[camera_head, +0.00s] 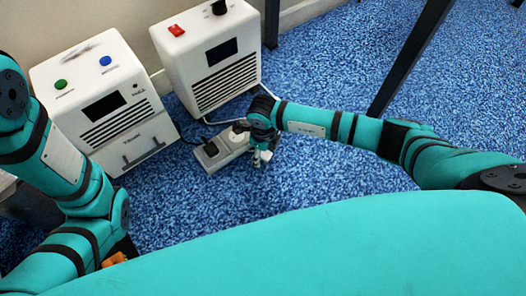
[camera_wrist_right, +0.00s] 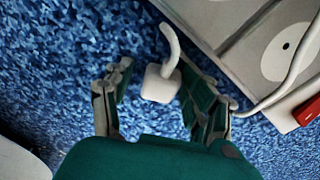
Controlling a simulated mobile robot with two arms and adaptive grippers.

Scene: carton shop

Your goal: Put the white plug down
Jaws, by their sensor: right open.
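The white plug (camera_wrist_right: 160,84) with its curved white cord shows in the right wrist view, over the blue carpet. My right gripper (camera_wrist_right: 154,88) is open, with one finger on each side of the plug. The plug looks close to the right finger; I cannot tell whether they touch or whether the plug rests on the carpet. In the head view my right gripper (camera_head: 261,160) points down beside the power strip (camera_head: 212,155), and I cannot make out the plug there. My left arm shows at the left, but its gripper is not in view.
The power strip's edge, a round socket (camera_wrist_right: 288,50) and a red switch (camera_wrist_right: 307,110) lie at the wrist view's upper right. Two white machines (camera_head: 105,100) (camera_head: 205,60) stand behind the strip. A dark table leg (camera_head: 410,60) stands at right. Carpet (camera_head: 290,190) in front is clear.

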